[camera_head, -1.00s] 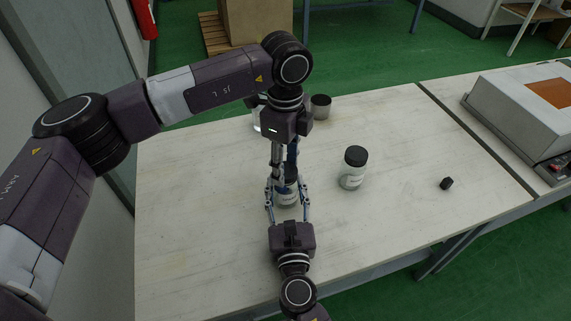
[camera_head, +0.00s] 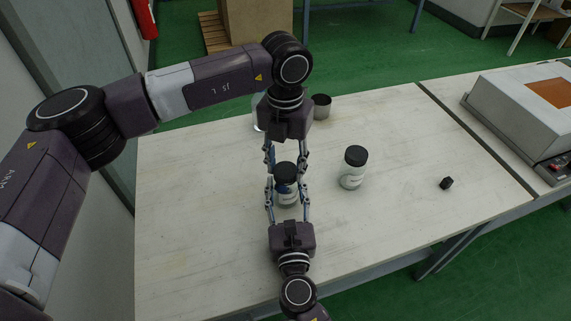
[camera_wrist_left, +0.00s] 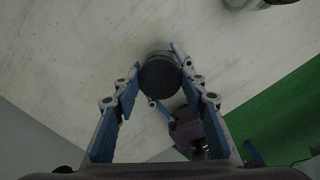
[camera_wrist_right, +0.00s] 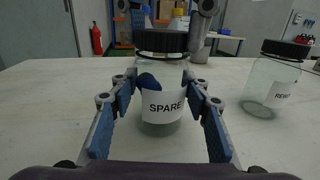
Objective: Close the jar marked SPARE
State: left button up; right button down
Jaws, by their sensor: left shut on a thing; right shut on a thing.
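The jar marked SPARE (camera_wrist_right: 162,104) stands upright on the table, a clear jar with a white label and something dark blue inside. Its black lid (camera_head: 286,171) sits on its mouth and looks level in the right wrist view; whether it is screwed tight I cannot tell. My left gripper (camera_head: 286,160) reaches in from the far side and is shut on the lid, which lies between its fingertips in the left wrist view (camera_wrist_left: 160,76). My right gripper (camera_head: 288,204) comes from the front and is shut on the jar's body, below the lid.
A second jar with a black lid (camera_head: 354,168) stands to the right, its label starting with "RE". A small black block (camera_head: 446,183) lies farther right. A metal cup (camera_head: 321,106) stands at the back. A grey machine (camera_head: 525,105) occupies the right side. The table's left part is clear.

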pick_arm(q)
jog(key=m, duration=0.5)
jog(key=shift+m, duration=0.4)
jog(key=m, duration=2.4)
jog(key=shift+m, duration=0.3)
jog(key=o, duration=1.3)
jog(key=shift+f, duration=0.1)
